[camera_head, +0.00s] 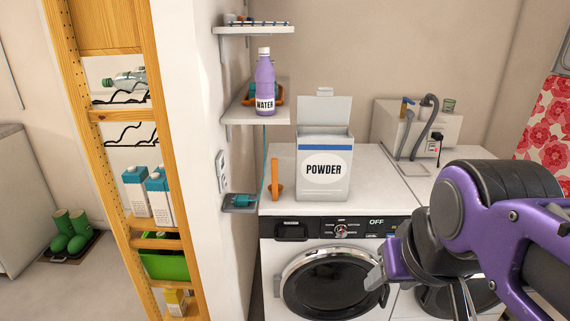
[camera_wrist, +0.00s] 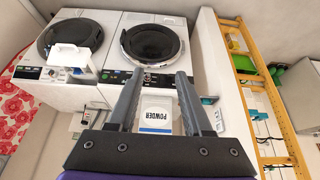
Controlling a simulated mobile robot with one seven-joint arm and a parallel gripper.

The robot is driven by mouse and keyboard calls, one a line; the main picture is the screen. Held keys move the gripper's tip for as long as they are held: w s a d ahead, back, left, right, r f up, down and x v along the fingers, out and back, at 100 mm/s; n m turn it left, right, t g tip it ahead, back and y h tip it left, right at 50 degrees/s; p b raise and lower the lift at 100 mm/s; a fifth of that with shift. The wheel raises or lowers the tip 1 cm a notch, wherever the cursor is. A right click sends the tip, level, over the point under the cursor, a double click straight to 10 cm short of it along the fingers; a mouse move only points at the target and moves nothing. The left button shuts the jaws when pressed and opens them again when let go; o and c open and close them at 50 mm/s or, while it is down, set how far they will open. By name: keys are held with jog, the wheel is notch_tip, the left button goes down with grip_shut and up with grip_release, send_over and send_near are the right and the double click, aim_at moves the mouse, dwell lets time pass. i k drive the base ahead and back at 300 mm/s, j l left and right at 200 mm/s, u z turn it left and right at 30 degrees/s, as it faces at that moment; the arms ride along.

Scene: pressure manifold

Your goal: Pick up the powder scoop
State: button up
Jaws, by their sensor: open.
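An orange powder scoop (camera_head: 275,182) stands with its handle up on top of the left washing machine, just left of the powder box. The open white powder box (camera_head: 323,169), with a blue band and a POWDER label, stands close beside it. The box also shows in the wrist view (camera_wrist: 155,112), between my fingers. My gripper (camera_wrist: 158,75) is open, with nothing between its fingers. In the head view it is low on the right, in front of the machines and apart from the scoop. I cannot make out the scoop in the wrist view.
A wall shelf (camera_head: 270,113) with a purple water bottle (camera_head: 264,82) is above the scoop. A small wall holder (camera_head: 239,206) is left of it. A white unit with hoses (camera_head: 385,118) is behind right.

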aim_at(276, 189)
jog(key=i+j+z, duration=0.15)
jog(key=j+z, duration=0.55)
jog(key=j, duration=0.2)
jog(key=i, duration=0.05)
